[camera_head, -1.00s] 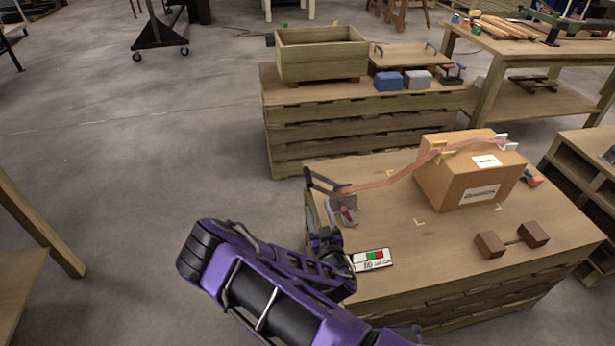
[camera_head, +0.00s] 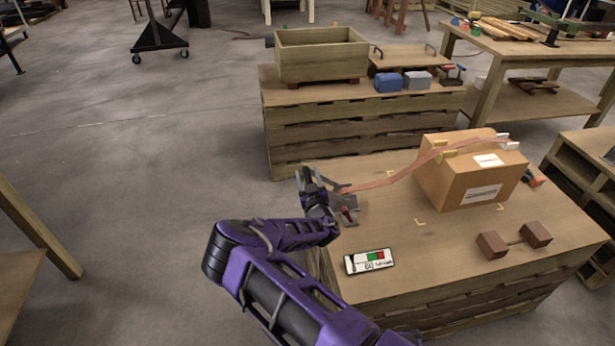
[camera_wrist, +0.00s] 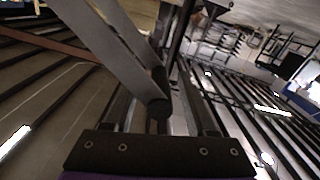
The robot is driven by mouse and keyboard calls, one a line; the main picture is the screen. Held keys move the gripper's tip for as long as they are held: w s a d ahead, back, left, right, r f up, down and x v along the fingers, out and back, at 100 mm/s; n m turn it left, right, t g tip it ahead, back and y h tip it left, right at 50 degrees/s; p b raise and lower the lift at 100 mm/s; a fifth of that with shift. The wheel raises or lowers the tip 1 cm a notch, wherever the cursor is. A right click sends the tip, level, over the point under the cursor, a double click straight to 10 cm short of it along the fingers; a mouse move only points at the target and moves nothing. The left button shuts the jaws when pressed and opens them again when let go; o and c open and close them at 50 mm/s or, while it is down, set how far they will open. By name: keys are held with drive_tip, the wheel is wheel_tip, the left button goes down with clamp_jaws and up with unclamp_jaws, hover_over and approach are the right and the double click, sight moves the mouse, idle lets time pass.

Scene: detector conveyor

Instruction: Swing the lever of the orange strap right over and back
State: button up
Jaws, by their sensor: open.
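The orange strap (camera_head: 385,182) runs from a grey ratchet (camera_head: 347,203) at the left end of the front pallet-like table up over a cardboard box (camera_head: 470,182). The ratchet's lever (camera_head: 329,182) slants up and left past the table edge. My gripper (camera_head: 306,178) is at the lever's raised outer end, with its jaws apart. In the wrist view the broad grey lever (camera_wrist: 105,38) reaches in from the upper left. Its dark round crossbar (camera_wrist: 160,92) lies between the fingers of my gripper (camera_wrist: 168,75). I cannot tell whether either finger touches it.
A card with green and red patches (camera_head: 368,261) lies at the table's front left. A brown two-block piece (camera_head: 513,240) lies to the right. Behind, another pallet table (camera_head: 330,105) carries a wooden planter box (camera_head: 322,57). Open floor lies to the left.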

clamp_jaws()
idle(1.4)
